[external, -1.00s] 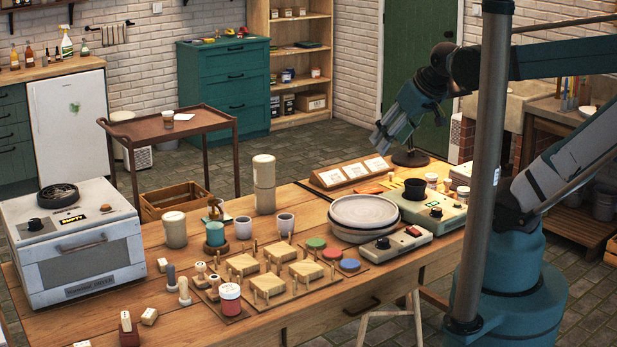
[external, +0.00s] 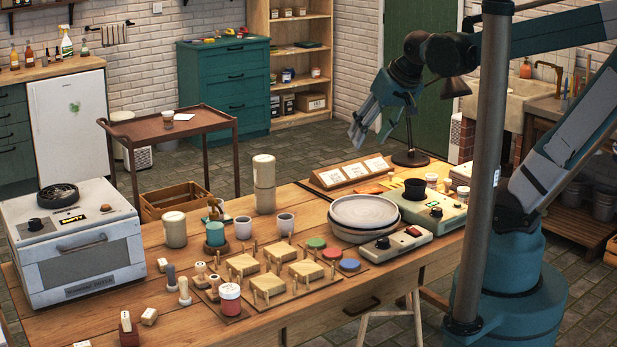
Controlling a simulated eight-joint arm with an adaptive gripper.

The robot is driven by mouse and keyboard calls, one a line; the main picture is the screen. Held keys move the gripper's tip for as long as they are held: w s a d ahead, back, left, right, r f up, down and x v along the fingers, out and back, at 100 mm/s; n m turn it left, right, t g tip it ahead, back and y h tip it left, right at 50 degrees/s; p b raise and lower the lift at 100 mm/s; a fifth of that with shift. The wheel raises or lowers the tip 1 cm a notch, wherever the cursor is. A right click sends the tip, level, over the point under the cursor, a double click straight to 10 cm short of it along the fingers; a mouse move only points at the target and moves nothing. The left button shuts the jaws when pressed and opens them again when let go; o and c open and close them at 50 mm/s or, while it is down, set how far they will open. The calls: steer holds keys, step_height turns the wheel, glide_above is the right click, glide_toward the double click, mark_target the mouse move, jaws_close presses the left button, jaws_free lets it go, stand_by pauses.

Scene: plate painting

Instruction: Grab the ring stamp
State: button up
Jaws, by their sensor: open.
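Several small stamps stand on the left front part of the wooden table: a grey-handled one (external: 170,277), a pale-based one with a dark handle (external: 184,291), and light wooden ones with dark-marked tops (external: 200,274). Which of them is the ring stamp I cannot tell at this size. My gripper (external: 370,138) is open and empty, its fingers pointing down and left. It is in the air above the back right of the table, well to the right of the stamps and apart from everything.
A rack with wooden squares and pegs (external: 270,275) lies right of the stamps, with red, green and blue pads (external: 331,255) beside it. Stacked plates (external: 364,212), cups (external: 243,226) and a tall canister (external: 264,185) stand behind. A white kiln-like box (external: 75,245) fills the left end.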

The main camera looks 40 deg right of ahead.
steer(key=w+a+f+m+g, duration=0.2)
steer(key=w+a+m, duration=0.2)
steer(key=w+a, duration=0.55)
steer(key=m+g+b, duration=0.1)
steer(key=m+g, duration=0.3)
steer(key=m, duration=0.7)
glide_above(200, 264)
steer(key=shift+h, duration=0.3)
steer(key=f, duration=2.5)
steer(key=shift+d, duration=0.25)
steer(key=shift+s+a+f+m, duration=0.1)
steer(key=shift+a+f+m, duration=0.2)
steer(key=shift+f+b, duration=0.35)
steer(key=shift+f, duration=0.9)
